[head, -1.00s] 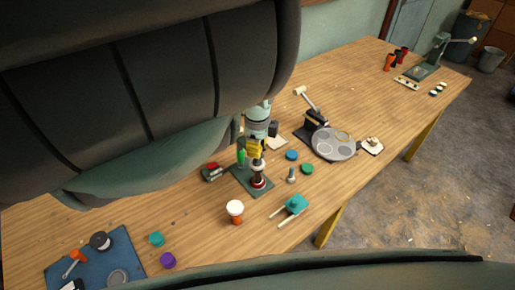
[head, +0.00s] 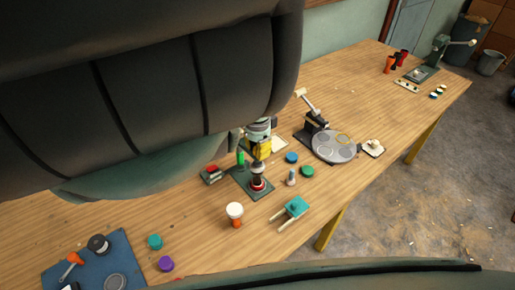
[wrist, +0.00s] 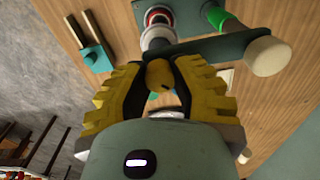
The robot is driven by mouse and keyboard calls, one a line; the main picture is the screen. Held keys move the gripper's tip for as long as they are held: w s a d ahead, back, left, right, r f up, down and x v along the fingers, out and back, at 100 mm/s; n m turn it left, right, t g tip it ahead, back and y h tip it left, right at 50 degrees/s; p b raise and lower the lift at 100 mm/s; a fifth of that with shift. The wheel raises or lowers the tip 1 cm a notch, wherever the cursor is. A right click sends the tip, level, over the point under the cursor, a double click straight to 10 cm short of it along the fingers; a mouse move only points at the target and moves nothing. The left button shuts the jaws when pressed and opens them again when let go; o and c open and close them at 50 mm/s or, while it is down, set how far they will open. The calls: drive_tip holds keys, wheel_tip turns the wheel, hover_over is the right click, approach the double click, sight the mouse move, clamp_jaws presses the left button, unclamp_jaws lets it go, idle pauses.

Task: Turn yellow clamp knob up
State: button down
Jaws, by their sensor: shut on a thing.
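The yellow clamp knob (wrist: 158,74) is a small rounded piece between the fingertips of my gripper (wrist: 160,82) in the wrist view. My gripper has black and yellow ridged fingers and is shut on the knob. In the head view my gripper (head: 260,152) is above the green clamp base (head: 243,183), and the knob cannot be made out. A small red, white and dark drum (head: 257,183) stands on that base. It also shows in the wrist view (wrist: 157,33), just beyond the knob.
A green cylinder (head: 240,158) stands at the base's back left. A cream-ended handle (wrist: 268,56) is right of the knob. A red-and-dark block (head: 211,175), a white-topped orange drum (head: 235,213) and a teal block with pegs (head: 296,207) are nearby.

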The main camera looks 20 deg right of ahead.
drive_tip(key=n, duration=0.5)
drive_tip(key=shift+f+n+b, duration=0.1)
drive_tip(key=shift+n+b, duration=0.2)
drive_tip(key=shift+b, duration=0.1)
drive_tip(key=shift+n+b, duration=0.5)
drive_tip(key=shift+n, duration=1.6)
drive_tip(key=c, duration=0.7)
unclamp_jaws()
drive_tip(key=shift+a, duration=0.1)
